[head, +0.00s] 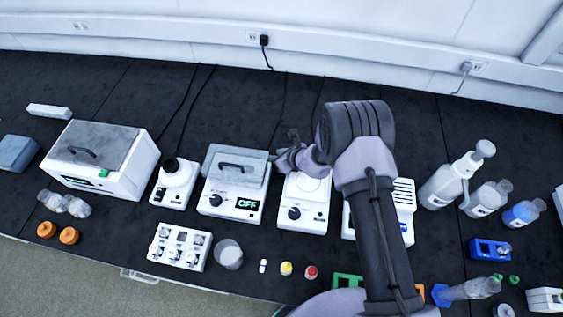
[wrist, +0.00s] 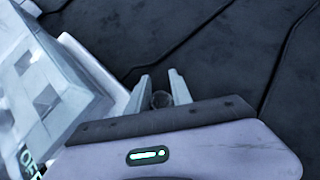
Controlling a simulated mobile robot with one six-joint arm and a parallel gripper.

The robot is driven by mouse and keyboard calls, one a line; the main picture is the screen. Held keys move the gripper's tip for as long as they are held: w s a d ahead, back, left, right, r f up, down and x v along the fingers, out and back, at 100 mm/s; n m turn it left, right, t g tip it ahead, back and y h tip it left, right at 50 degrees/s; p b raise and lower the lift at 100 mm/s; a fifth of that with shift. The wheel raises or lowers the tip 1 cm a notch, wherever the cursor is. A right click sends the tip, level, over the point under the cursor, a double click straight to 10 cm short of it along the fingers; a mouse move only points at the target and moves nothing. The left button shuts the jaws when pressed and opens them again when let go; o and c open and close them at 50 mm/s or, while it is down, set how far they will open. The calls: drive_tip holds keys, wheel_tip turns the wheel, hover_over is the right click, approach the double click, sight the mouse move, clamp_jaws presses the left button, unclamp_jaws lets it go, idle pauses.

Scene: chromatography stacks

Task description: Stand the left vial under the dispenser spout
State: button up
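My gripper (head: 291,154) is at the middle of the bench, behind the white stirrer. Two small capped vials stand at the front of the bench, one yellow (head: 286,268) and one red (head: 311,272). A white bottle with a pump top (head: 450,178), which may be the dispenser, stands at the right; its spout is hard to make out.
A lidded white device reading OFF (head: 231,190) is left of the white stirrer (head: 302,212). A glass beaker (head: 229,254) and a white block (head: 178,246) stand in front. More bottles (head: 522,214) stand at the right. Dark bench behind the devices is clear except for cables.

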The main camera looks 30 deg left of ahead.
drive_tip(key=shift+r, duration=0.1)
clamp_jaws()
drive_tip(key=shift+r, duration=0.1)
